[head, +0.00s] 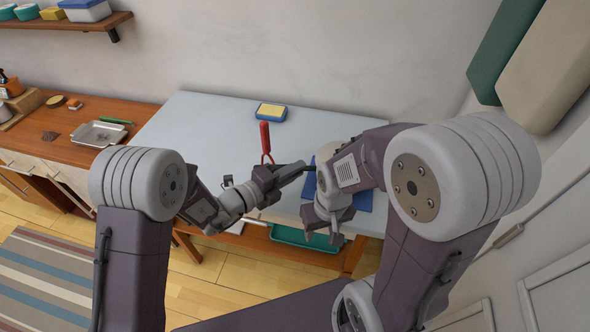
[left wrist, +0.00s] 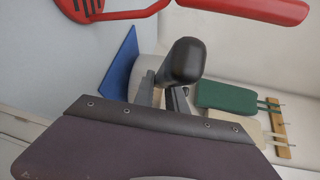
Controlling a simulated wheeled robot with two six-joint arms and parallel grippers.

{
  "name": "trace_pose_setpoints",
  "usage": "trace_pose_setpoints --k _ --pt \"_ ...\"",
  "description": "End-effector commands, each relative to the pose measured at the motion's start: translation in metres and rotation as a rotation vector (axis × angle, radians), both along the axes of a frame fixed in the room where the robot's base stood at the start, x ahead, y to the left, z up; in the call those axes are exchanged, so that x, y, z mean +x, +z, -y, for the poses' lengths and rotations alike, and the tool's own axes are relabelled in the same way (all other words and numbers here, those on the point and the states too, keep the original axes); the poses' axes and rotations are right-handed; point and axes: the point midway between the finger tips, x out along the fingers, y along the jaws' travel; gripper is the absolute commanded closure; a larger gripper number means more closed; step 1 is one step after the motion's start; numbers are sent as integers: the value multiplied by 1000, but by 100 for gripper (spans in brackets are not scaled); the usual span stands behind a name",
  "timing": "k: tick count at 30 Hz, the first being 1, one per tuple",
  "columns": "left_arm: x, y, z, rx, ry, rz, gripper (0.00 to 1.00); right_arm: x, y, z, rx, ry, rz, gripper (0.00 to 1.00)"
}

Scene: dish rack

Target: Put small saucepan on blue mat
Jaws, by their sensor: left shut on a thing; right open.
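The small saucepan (head: 328,150) is mostly hidden behind my right arm in the head view; a pale rounded part shows at the back of the blue mat (head: 365,199). My left gripper (head: 299,170) is shut on its dark handle, which points left. In the left wrist view the black handle (left wrist: 186,62) is close up between the fingers, with the blue mat (left wrist: 120,62) behind it. I cannot tell whether the pan touches the mat. My right gripper (head: 322,238) is open and empty, low in front of the mat at the table's front edge.
A blue and yellow sponge (head: 271,112) lies at the back of the grey table (head: 190,125). A green tray (head: 290,237) sits on the shelf below. The table's left part is clear.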

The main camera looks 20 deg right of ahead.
Motion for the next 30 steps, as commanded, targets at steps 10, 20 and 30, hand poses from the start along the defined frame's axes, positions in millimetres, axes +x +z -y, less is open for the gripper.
trace_pose_setpoints --k 10,20,30 --pt "1 -4 0 -7 0 4 100 0 -6 0 0 0 0 51" --pt "1 -12 0 -8 0 5 100 0 -12 0 0 0 0 51" --pt "1 -13 1 -8 0 5 100 0 -13 0 0 0 0 51"
